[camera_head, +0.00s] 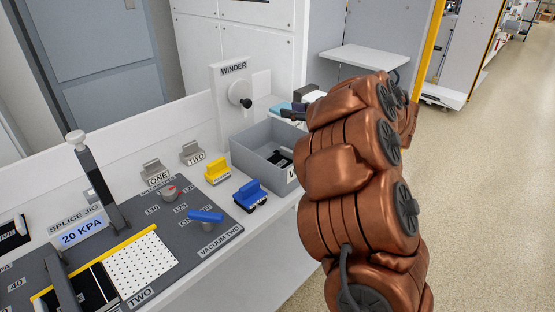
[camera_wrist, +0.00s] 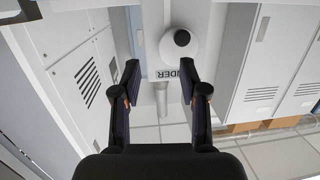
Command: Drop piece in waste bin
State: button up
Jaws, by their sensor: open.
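The grey open-topped waste bin (camera_head: 247,160) stands on the bench in the head view, left of my copper arm. My arm hides part of its front label, of which only a "W" shows. Dark flat pieces with a light edge (camera_head: 281,159) lie on the bin's floor; I cannot tell how many. My gripper (camera_wrist: 159,72) is open in the wrist view, with nothing between its fingers. In the head view it is mostly hidden behind my arm, with dark parts showing beyond the bin's far right rim.
A winder panel (camera_head: 232,105) with a black-knobbed crank stands behind the bin. Yellow (camera_head: 217,171) and blue (camera_head: 250,196) handled blocks sit left of and before the bin. The splice jig (camera_head: 75,230) is at left. Open floor (camera_head: 485,170) lies to the right.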

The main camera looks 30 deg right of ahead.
jog(key=v, duration=1.1)
jog(key=shift+s, duration=0.25)
jog(key=shift+d, duration=0.1)
jog(key=w+d+r+m+g+h+p, duration=0.1)
jog(key=w+d+r+m+h+p, duration=0.1)
jog(key=r+h, duration=0.45)
jog(key=w+d+r+m+h+p, duration=0.2)
jog(key=w+d+r+m+h, duration=0.1)
jog(key=r+h, duration=0.35)
jog(key=s+a+f+m+g+y+p, duration=0.1)
jog(key=s+a+f+g+y+p, duration=0.1)
jog(key=s+a+f+g, duration=0.45)
jog(key=s+a+f+m+g+y+p, duration=0.15)
jog(key=s+a+f+g, duration=0.25)
jog(key=s+a+f, duration=0.6)
jog(key=s+a+f+n+g+y+p, duration=0.1)
jog(key=s+a+n+g+y, duration=0.3)
jog(key=s+a, duration=1.2)
jog(key=a+g, duration=0.1)
jog(key=a, duration=0.3)
jog(key=shift+a+f+g+p, duration=0.2)
jog(key=shift+f+g+p, duration=0.1)
jog(key=shift+f+g, duration=0.05)
